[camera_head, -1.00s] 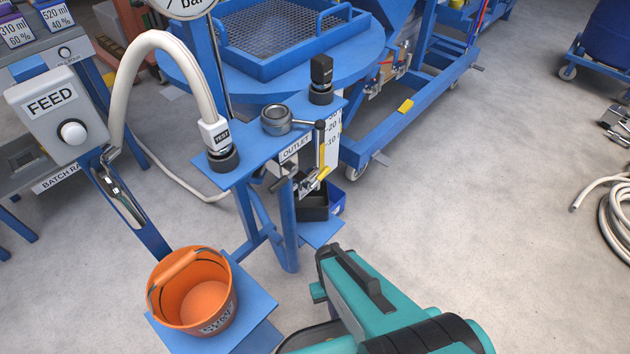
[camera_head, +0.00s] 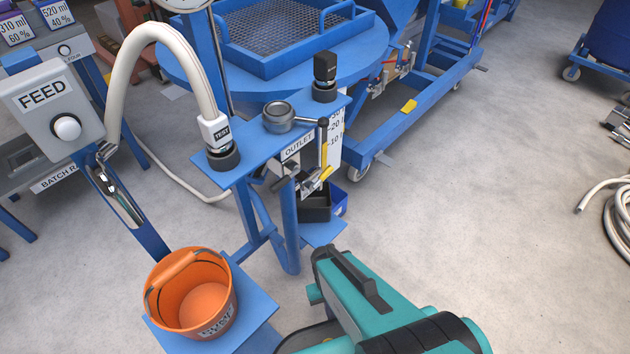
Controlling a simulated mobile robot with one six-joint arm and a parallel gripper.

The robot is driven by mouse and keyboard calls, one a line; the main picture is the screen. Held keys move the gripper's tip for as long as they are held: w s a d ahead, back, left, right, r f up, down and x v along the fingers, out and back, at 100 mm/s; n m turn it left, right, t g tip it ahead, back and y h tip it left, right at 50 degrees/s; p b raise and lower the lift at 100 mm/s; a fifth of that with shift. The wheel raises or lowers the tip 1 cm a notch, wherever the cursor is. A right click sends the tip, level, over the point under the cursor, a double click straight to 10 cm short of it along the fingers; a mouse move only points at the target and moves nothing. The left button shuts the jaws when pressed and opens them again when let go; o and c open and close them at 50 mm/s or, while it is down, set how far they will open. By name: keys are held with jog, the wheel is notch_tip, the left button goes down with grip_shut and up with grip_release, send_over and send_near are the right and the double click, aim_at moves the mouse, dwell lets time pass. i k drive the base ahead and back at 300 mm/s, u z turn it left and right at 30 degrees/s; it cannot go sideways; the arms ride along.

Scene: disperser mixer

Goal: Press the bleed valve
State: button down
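A blue stand (camera_head: 215,172) carries several fittings, and no readable label names the bleed valve. On it are a black knob-like fitting (camera_head: 325,77) with a tiny unreadable label, a round grey metal fitting (camera_head: 278,117), and an OUTLET valve with a yellow-tipped lever (camera_head: 320,178). A white hose (camera_head: 207,90) ends in a TEST coupling (camera_head: 216,134) on the stand's left end. My teal and black arm end (camera_head: 375,305) is at the bottom centre, in front of the stand and apart from it. I cannot make out its fingertips or whether they are open.
An orange bucket (camera_head: 190,295) stands on a low blue shelf (camera_head: 258,308). A grey FEED box (camera_head: 48,110) with a white round button (camera_head: 67,128) is at the left. Blue framed equipment (camera_head: 375,50) stands behind. The grey floor at the right is clear up to a hose coil (camera_head: 618,225).

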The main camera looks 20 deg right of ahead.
aim_at(310, 185)
jog(key=k, duration=1)
jog(key=u, duration=0.75)
jog(key=i, duration=0.3)
jog(key=u, duration=0.4)
